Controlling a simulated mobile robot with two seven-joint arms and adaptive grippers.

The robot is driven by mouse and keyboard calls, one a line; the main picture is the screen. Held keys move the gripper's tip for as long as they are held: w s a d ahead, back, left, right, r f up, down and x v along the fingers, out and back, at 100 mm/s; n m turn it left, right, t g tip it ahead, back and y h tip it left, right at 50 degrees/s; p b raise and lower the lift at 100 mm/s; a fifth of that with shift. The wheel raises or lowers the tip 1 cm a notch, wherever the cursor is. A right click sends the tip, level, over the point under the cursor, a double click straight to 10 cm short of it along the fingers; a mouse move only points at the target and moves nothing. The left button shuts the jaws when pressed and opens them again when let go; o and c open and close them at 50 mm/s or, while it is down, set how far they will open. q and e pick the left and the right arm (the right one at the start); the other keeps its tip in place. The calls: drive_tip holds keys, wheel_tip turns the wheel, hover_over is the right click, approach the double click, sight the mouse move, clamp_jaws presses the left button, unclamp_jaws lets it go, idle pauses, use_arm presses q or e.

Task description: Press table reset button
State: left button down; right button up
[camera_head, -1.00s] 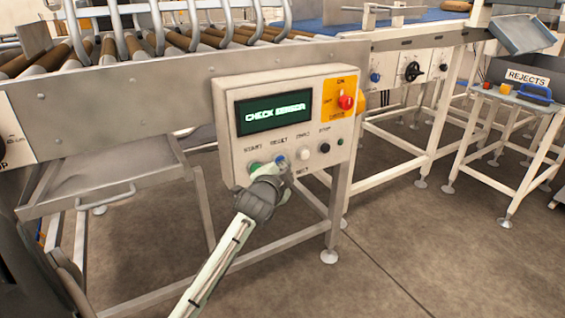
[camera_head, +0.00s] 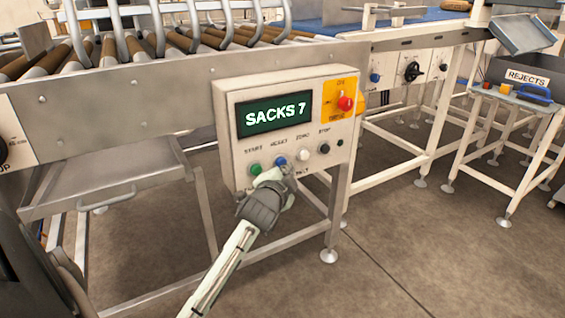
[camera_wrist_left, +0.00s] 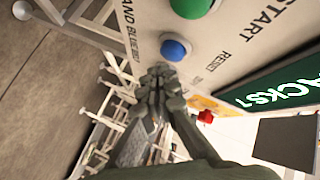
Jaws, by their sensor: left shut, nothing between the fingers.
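The control box (camera_head: 232,150) is fixed to the front of the roller table. Its blue RESET button (camera_head: 280,160) is in full view between the green START button (camera_head: 255,168) and the white ZERO button (camera_head: 303,155). The green display (camera_head: 275,114) reads "SACKS 7". My left gripper (camera_head: 281,176) is shut and empty, its fingertips just below the blue button. In the left wrist view, the blue button (camera_wrist_left: 174,48) shows just beyond the fingertips (camera_wrist_left: 160,72). They look apart from it, but the distance is hard to tell. My right gripper is not in view.
A black STOP button (camera_head: 324,148) and a red button on a yellow plate (camera_head: 346,103) are on the same box. The roller table (camera_head: 180,90) stands behind. A rejects stand (camera_head: 510,95) is at the right. The floor (camera_head: 400,260) in front is clear.

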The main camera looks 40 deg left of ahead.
use_arm(q)
drive_tip(key=shift+d, duration=0.1)
drive_tip(key=d, duration=0.1)
drive_tip(key=s+d, duration=0.1)
drive_tip(key=d, duration=0.1)
drive_tip(key=s+d+p, duration=0.1)
drive_tip(key=shift+d, duration=0.25)
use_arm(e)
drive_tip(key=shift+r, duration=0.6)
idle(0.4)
use_arm(q)
drive_tip(key=s+d+f+n+g+h, duration=0.1)
drive_tip(key=s+d+f+g, duration=0.15)
drive_tip(key=s+f, duration=0.45)
drive_tip(key=s+d+f+n+g+h, duration=0.1)
drive_tip(key=s+f+n+g+h, duration=0.15)
drive_tip(key=f, duration=0.85)
drive_tip(key=s+d+f+n+g, duration=0.1)
drive_tip(key=s+d+f+g, duration=0.1)
drive_tip(key=s+f, duration=0.4)
drive_tip(key=s+d+f+n+g+h, duration=0.1)
drive_tip(key=s+d+f+g, duration=0.2)
drive_tip(key=s+f, duration=0.4)
drive_tip(key=s+g, duration=0.1)
drive_tip(key=s, duration=0.3)
drive_tip(key=shift+d+f, duration=0.15)
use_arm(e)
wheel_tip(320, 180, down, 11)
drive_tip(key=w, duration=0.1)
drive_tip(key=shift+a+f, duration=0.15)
